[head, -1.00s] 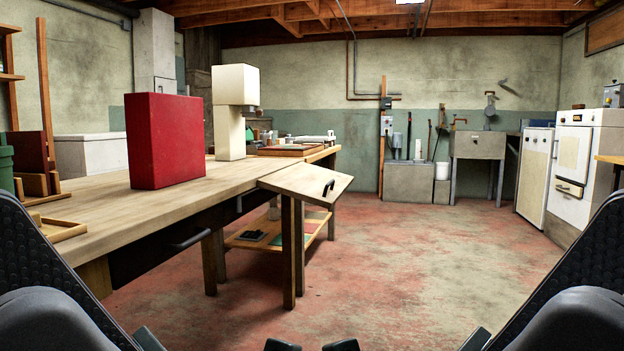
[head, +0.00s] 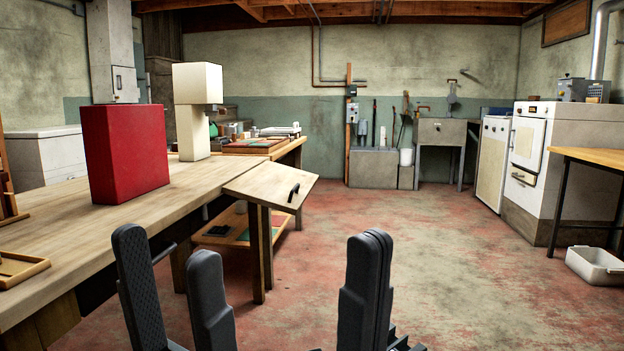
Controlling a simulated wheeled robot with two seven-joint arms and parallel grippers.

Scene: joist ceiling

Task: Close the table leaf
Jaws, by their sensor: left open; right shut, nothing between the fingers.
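The table leaf (head: 262,178) is a light wooden flap at the right side of the long workbench (head: 110,215). It stands out from the bench edge and looks tilted, sloping down away from the bench. A dark bar handle (head: 293,192) is fixed on its face near the right edge. My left gripper (head: 168,250) is open and empty, in front of the bench and nearer to me than the leaf. My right gripper (head: 369,240) is shut and empty, over the floor to the right of the leaf. Neither gripper appears to touch the leaf.
A red box (head: 127,155) and a cream machine (head: 194,110) stand on the bench. Bench legs (head: 258,255) show below the leaf. Open floor (head: 440,260) lies to the right. A white bin (head: 597,265) and a small table (head: 590,155) stand at far right.

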